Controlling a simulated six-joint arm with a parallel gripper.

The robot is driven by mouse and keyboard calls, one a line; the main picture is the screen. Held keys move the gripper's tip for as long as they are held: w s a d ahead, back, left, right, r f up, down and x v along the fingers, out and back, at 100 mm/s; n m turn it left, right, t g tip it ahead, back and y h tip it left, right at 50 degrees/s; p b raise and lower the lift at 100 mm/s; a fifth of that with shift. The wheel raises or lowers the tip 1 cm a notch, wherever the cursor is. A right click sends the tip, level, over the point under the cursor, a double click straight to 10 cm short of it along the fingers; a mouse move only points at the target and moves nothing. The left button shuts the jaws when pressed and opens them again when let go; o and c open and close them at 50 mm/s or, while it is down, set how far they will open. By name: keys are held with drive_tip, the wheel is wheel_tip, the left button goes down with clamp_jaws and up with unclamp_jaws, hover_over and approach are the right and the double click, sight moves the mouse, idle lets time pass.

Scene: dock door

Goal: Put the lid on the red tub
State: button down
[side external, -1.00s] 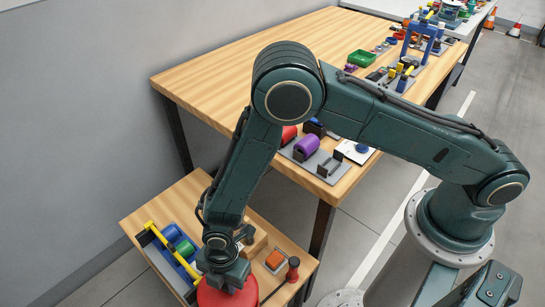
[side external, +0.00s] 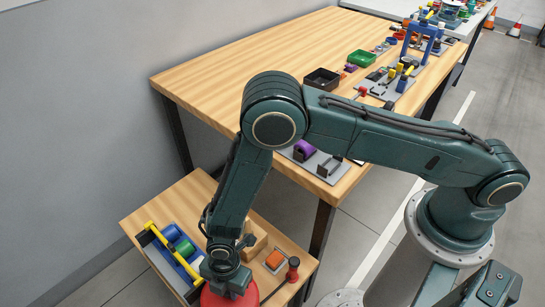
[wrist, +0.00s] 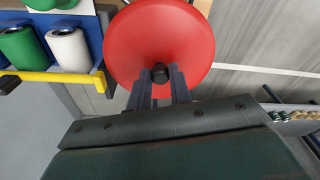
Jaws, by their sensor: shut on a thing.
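My gripper (wrist: 159,80) is shut on the black knob (wrist: 160,72) of a round red lid, with one finger on each side of it. The red lid (wrist: 145,38) fills the top middle of the wrist view, its outer face toward the camera. In the side view the red lid (side external: 248,296) shows only in part at the bottom edge, under my gripper (side external: 228,285). I cannot make out a separate red tub; anything beneath the lid is hidden.
A large workbench (side external: 225,80) stands behind.

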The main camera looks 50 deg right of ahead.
drive_tip(key=shift+f, duration=1.1)
drive_tip(key=shift+f, duration=0.2)
idle(1.6)
drive_tip(key=c, duration=0.7)
unclamp_jaws()
drive_tip(key=shift+r, duration=0.2)
drive_tip(key=shift+r, duration=3.3)
